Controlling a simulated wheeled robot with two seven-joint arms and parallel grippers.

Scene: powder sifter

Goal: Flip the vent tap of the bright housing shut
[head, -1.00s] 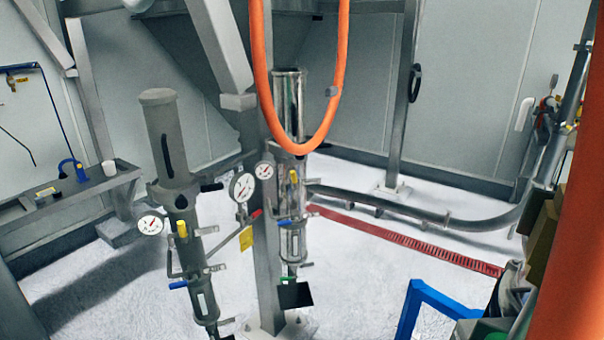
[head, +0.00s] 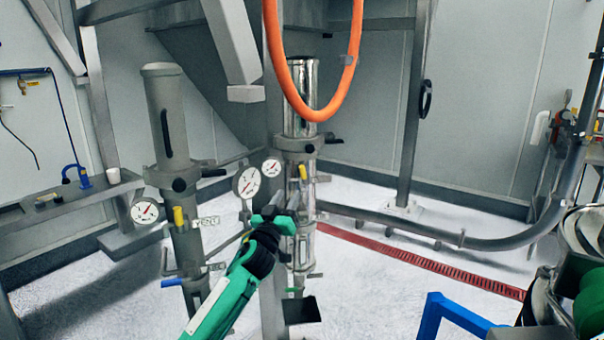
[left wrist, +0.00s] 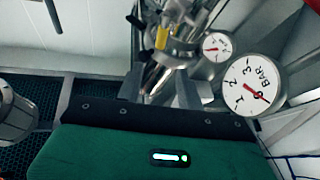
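The bright housing (head: 300,95) is the shiny upright metal cylinder in the middle of the head view. A small yellow tap handle (head: 303,173) stands upright on its upper fittings; it also shows in the left wrist view (left wrist: 162,38). I cannot tell for certain which handle is the vent tap. My left gripper (head: 281,203) is in front of the housing, below the yellow handle, and hides part of the lower fittings. In the left wrist view its two fingers (left wrist: 160,92) are apart, with shiny metal beyond them and nothing held. My right gripper is not in view.
A dull grey housing (head: 170,110) with its own yellow handle (head: 179,217) and blue handle (head: 172,283) stands left. Round gauges (head: 247,182) sit between the housings. An orange hose (head: 328,105) hangs in front of the bright one. A blue frame (head: 432,318) is lower right.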

